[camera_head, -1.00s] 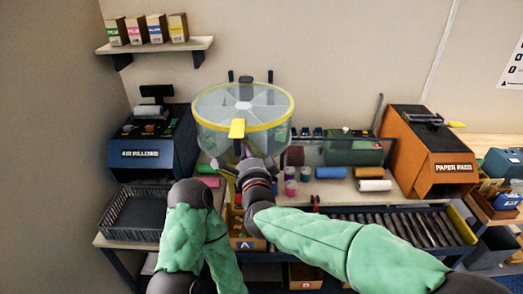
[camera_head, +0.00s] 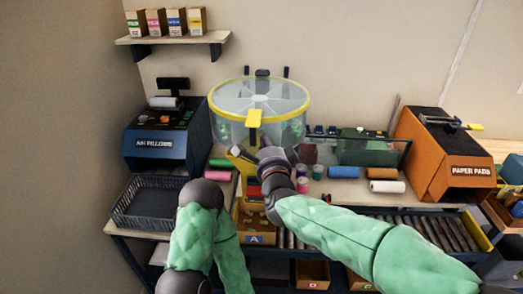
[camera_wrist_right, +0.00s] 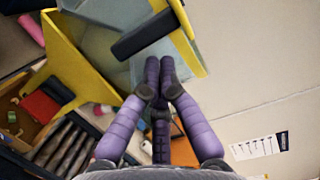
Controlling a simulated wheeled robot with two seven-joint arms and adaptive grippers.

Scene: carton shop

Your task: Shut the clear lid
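The clear lid (camera_head: 285,93) is a round see-through disc with a yellow rim, lying roughly level over a clear drum (camera_head: 275,133). A yellow tab (camera_head: 254,117) sticks out at its front. I cannot tell whether a gap remains under the rim. My right gripper (camera_head: 240,153) is just below and in front of the tab, partly hidden by its own wrist. In the right wrist view its purple fingers (camera_wrist_right: 160,62) meet at the tips with nothing visibly held, close to a black bar (camera_wrist_right: 145,35) and yellow edging.
A blue air-pillow machine (camera_head: 160,143) and black basket (camera_head: 150,200) stand left. Coloured rolls (camera_head: 343,172) and an orange paper-pad machine (camera_head: 445,155) are right. Rollers (camera_head: 430,232) run in front. A wall shelf (camera_head: 172,38) holds small boxes.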

